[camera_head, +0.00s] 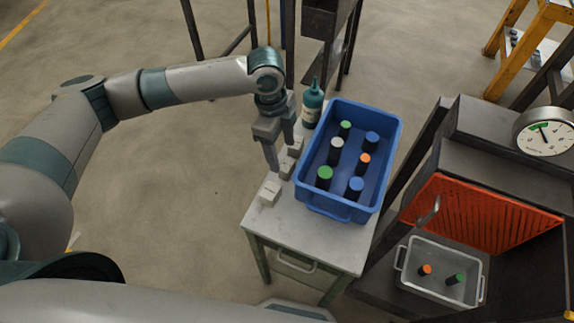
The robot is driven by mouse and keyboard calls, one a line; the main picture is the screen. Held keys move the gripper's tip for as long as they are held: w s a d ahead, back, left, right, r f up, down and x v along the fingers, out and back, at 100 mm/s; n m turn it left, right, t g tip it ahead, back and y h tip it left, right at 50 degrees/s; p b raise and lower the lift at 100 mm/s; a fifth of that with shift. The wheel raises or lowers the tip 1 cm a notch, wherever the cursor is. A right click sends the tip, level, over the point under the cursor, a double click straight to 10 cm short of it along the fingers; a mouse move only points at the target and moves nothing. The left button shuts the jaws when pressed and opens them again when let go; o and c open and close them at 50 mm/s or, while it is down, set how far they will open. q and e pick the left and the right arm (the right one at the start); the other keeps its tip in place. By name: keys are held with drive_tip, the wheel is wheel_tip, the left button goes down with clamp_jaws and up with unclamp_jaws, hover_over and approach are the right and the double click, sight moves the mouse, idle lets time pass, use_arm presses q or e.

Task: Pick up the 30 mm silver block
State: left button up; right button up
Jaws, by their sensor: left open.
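Several small silver-grey blocks stand in a row along the left side of the small table (332,244): a near block (269,192), a middle block (287,168) and a far block (296,146). I cannot read their sizes, so I cannot tell which one is 30 mm. My left gripper (281,156) points down over the far end of this row, open, with its fingers close to the far and middle blocks. Whether it touches them is unclear. The gripper partly hides the far blocks. My right gripper is out of view.
A blue bin (315,201) with several dark cylinders with coloured tops stands right of the blocks. A teal bottle (312,104) stands behind them.

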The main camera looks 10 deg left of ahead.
sight(287, 164)
use_arm(q)
drive_tip(key=shift+d+f, duration=0.1)
drive_tip(key=shift+f, duration=0.65)
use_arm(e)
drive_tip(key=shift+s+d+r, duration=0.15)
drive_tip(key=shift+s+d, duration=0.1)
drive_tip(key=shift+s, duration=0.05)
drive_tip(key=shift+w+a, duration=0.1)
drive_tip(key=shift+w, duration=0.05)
use_arm(q)
drive_tip(key=shift+f, duration=0.1)
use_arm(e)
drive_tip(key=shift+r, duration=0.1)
use_arm(q)
drive_tip(key=shift+d+f+p, duration=0.15)
drive_tip(key=shift+f+p, duration=0.05)
drive_tip(key=shift+p, duration=0.1)
drive_tip(key=f, duration=0.2)
drive_tip(key=d+f+p, duration=0.1)
drive_tip(key=shift+s+f, duration=0.2)
drive_tip(key=shift+f, duration=0.55)
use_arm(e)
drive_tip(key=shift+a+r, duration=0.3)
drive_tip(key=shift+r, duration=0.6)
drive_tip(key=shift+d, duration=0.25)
